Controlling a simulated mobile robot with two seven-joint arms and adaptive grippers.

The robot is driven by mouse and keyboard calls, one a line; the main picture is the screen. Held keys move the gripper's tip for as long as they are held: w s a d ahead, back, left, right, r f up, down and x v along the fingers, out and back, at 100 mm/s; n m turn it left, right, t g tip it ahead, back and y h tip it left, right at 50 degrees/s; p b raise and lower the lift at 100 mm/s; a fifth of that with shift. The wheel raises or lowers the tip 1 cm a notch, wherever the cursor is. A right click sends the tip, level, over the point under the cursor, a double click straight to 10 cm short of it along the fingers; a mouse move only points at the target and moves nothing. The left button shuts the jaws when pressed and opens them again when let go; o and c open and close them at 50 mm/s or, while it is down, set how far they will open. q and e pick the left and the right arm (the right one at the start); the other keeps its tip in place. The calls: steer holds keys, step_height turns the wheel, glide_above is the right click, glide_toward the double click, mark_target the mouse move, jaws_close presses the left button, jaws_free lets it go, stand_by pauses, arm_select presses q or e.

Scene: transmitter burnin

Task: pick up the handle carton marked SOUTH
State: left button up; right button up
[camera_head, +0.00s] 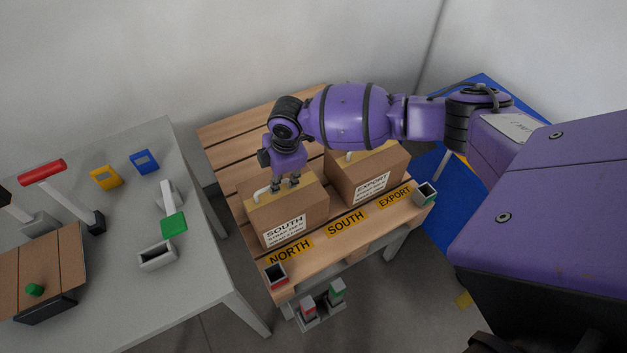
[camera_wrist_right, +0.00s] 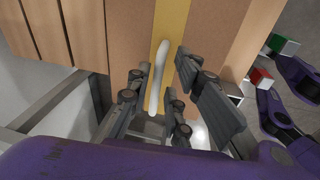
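The SOUTH carton (camera_head: 311,215), a brown box with a tape strip on top and a white label, stands on the slatted wooden table behind the NORTH strip. Its white handle (camera_head: 262,193) rises from the top; in the right wrist view the handle (camera_wrist_right: 155,80) runs along the tape. My right gripper (camera_head: 287,183) points down over the carton top. In its wrist view the right gripper (camera_wrist_right: 168,95) is open, with fingers on either side of the handle and gaps showing. My left gripper is not seen in the head view.
A second carton marked EXPORT (camera_head: 368,184) stands just right of the SOUTH carton. A grey table (camera_head: 190,300) with tools is at left; a blue surface is behind right.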

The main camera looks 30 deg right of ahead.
steer(key=f, duration=0.2)
steer(key=shift+w+a+f, duration=0.2)
steer(key=shift+w+f, duration=0.1)
jaws_close()
steer(key=shift+w+r, duration=0.2)
steer(key=shift+r, duration=0.05)
